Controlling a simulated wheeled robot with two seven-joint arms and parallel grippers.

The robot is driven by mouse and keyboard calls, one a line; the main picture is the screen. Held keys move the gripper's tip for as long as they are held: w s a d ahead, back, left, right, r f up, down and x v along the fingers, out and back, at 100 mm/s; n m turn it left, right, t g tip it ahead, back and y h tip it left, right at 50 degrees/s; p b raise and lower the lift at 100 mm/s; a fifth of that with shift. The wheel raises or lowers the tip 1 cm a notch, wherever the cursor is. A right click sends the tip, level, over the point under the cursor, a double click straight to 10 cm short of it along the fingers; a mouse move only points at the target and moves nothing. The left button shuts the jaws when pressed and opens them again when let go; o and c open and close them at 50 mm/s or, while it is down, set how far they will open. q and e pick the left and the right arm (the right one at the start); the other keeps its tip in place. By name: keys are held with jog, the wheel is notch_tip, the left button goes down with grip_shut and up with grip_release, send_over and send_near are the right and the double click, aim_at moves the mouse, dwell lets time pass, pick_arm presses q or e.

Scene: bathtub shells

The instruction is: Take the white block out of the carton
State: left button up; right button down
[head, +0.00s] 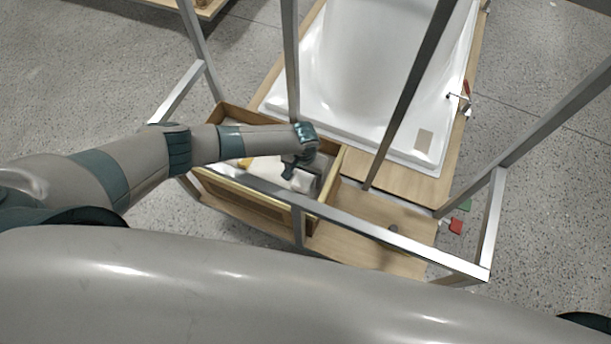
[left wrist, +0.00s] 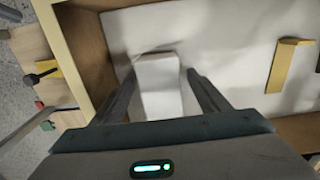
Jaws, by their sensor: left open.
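The carton (head: 265,206) is an open-topped brown box on a wooden shelf inside a metal frame; its wall also shows in the left wrist view (left wrist: 75,45). The white block (head: 303,181) lies in its right part in the head view. In the left wrist view the white block (left wrist: 159,88) sits between the two dark fingers. My left gripper (head: 297,172) reaches down into the carton. Its fingers (left wrist: 160,82) are open on either side of the block, and gaps show beside it. My right gripper is not in view.
A yellow piece (left wrist: 288,66) lies in the carton, apart from the block. Metal frame posts (head: 291,60) and a front rail (head: 400,243) stand around the carton. A white bathtub shell (head: 350,110) lies behind. The wooden shelf (head: 350,248) right of the carton is mostly bare.

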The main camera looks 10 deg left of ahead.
aim_at(304, 176)
pick_arm(q)
jog(key=shift+f, duration=0.1)
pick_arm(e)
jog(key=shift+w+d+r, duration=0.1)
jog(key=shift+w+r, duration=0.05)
pick_arm(q)
jog(key=c, duration=0.9)
jog(key=shift+c, duration=1.1)
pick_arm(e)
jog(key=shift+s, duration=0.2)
